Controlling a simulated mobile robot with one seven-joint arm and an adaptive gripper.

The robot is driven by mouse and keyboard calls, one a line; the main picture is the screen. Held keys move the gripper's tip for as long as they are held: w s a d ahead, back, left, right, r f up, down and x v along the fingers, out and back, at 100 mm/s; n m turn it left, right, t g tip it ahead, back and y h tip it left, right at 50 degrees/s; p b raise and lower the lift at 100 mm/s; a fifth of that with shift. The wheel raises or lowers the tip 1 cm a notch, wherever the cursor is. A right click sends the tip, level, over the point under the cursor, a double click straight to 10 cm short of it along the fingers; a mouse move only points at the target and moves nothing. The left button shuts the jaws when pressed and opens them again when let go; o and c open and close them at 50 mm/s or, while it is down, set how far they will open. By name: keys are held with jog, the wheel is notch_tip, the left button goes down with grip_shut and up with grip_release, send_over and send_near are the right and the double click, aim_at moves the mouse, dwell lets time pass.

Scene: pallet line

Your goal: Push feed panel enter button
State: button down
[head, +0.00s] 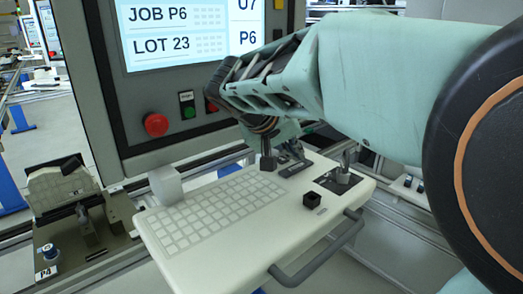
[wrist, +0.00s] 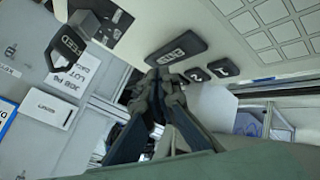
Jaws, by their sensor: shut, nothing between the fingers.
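The cream console shelf (head: 215,255) below the screen carries a small group of dark keys (head: 294,168) near its back edge. In the wrist view these are one wide lettered key (wrist: 176,51) and two smaller keys marked 2 (wrist: 196,75) and 1 (wrist: 224,67). The wide key's lettering is too blurred to read surely. My gripper (head: 268,164) is shut and empty, pointing down just left of the keys. In the wrist view my fingertips (wrist: 166,79) are close to the wide key. I cannot tell whether they touch anything.
A pale keyboard (head: 215,212) lies left of my gripper. A black cube (head: 312,200) and a stick on a dark plate (head: 341,179) stand to the right. A grey handle (head: 318,255) runs along the front edge. A red button (head: 156,125) is below the screen (head: 190,30).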

aim_at(295, 168)
jog(key=shift+f, duration=0.1)
jog(key=shift+f+b, duration=0.35)
jog(key=shift+b, duration=0.25)
jog(key=shift+f+b, duration=0.55)
jog(key=shift+b, duration=0.05)
dwell(0.5)
dwell(0.4)
jog(key=shift+r+p, duration=0.55)
jog(key=shift+r, duration=0.45)
jog(key=shift+r+p, duration=1.65)
jog(key=shift+r, duration=0.9)
jog(key=shift+f, duration=0.1)
